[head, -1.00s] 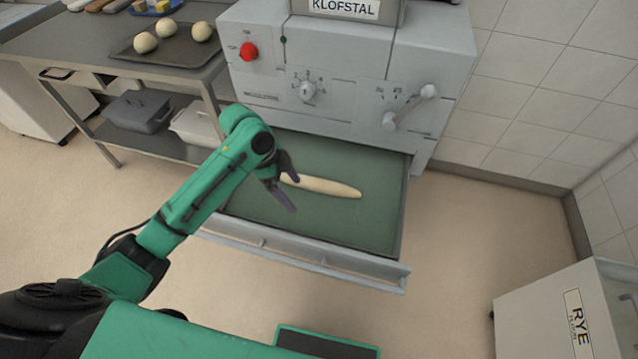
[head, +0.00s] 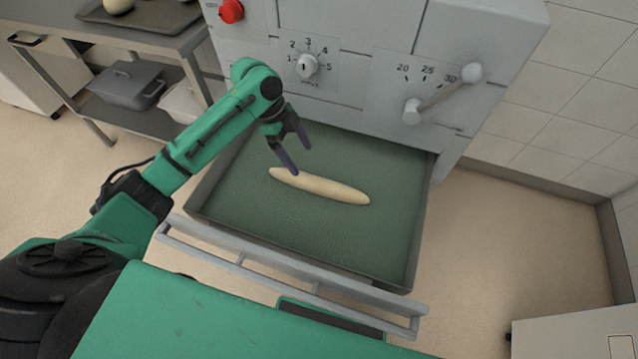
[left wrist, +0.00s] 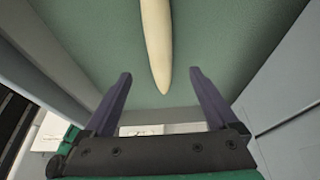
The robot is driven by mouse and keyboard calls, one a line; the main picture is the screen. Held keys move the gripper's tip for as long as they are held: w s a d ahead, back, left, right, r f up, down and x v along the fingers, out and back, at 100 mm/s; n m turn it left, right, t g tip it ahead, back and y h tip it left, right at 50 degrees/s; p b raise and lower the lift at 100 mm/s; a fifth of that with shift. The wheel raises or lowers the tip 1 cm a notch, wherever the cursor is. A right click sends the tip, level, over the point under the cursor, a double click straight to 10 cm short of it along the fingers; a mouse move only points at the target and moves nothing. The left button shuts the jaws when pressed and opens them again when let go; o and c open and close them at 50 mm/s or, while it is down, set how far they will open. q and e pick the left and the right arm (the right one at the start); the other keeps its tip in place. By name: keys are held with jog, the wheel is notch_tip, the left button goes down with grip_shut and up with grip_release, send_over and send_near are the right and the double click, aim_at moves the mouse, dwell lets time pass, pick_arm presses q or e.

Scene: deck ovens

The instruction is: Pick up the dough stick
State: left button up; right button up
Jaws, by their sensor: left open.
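The dough stick (head: 322,187) is a long pale roll with tapered ends. It lies on the green bottom of the pulled-out drawer (head: 235,211), left end slightly farther back than its right. My left gripper (head: 302,158) is open and empty, close to the stick's left end in the head view. In the left wrist view the dough stick (left wrist: 155,40) points its tapered end down between the two spread fingers of the gripper (left wrist: 160,85). The fingers do not hold it; the exact height above it is hard to tell. My right gripper is not in view.
The drawer's front rail (head: 290,283) faces me. Above the drawer is the machine's front with a red button (head: 231,11), a dial (head: 307,66) and a lever (head: 445,95). A metal table (head: 150,42) stands left. Floor at right is clear up to a white bin (head: 575,340).

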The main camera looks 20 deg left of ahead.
aim_at(316, 180)
pick_arm(q)
jog(key=x, duration=1.1)
jog(key=shift+d, duration=0.1)
jog(key=shift+r, duration=0.1)
grip_shut()
